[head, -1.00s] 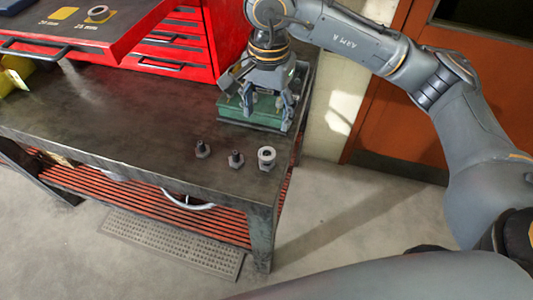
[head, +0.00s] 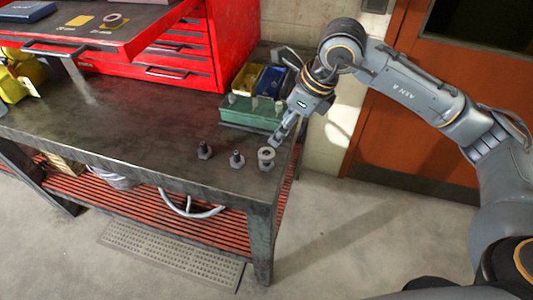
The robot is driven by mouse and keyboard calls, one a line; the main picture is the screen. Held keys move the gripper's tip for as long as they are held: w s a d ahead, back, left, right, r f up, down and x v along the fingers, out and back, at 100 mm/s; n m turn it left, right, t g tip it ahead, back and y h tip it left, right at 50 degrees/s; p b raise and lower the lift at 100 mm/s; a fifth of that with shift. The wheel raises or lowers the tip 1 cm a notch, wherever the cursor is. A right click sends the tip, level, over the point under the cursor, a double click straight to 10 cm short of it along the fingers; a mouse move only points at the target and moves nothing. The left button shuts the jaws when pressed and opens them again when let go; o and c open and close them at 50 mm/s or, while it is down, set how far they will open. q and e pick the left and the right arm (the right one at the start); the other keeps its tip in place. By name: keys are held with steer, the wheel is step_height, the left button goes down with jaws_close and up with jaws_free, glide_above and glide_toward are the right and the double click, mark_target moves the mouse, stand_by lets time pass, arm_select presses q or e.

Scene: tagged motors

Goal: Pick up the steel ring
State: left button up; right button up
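A grey steel ring (head: 266,154) is at the right-hand end of a short row near the bench's front right corner. It seems to sit around or on a small hex-based post, mostly covering it. Another steel ring (head: 112,18) lies in the open red drawer. My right gripper (head: 277,139) reaches down from the upper right, with its fingertips just above and behind the ring on the bench. Its fingers overlap in this view, so I cannot tell how far apart they are or whether they touch the ring. My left gripper is not in view.
Two bare posts (head: 205,150) (head: 237,159) stand left of the ring. A green block with pegs (head: 249,115) and yellow (head: 247,78) and blue (head: 270,81) bins are behind. The red drawer (head: 130,38) overhangs the bench. The bench middle (head: 130,120) is clear.

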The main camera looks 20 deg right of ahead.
glide_toward(265, 154)
steer(key=f, duration=0.1)
steer(key=p+x, duration=0.3)
steer(key=x, duration=0.2)
steer(key=shift+w+a+f, duration=0.1)
steer(key=shift+a+f, duration=0.1)
steer(key=shift+f, duration=0.05)
steer(key=shift+w+f, duration=0.1)
steer(key=shift+f, duration=0.1)
steer(key=c, duration=1.2)
steer(key=shift+r, duration=0.15)
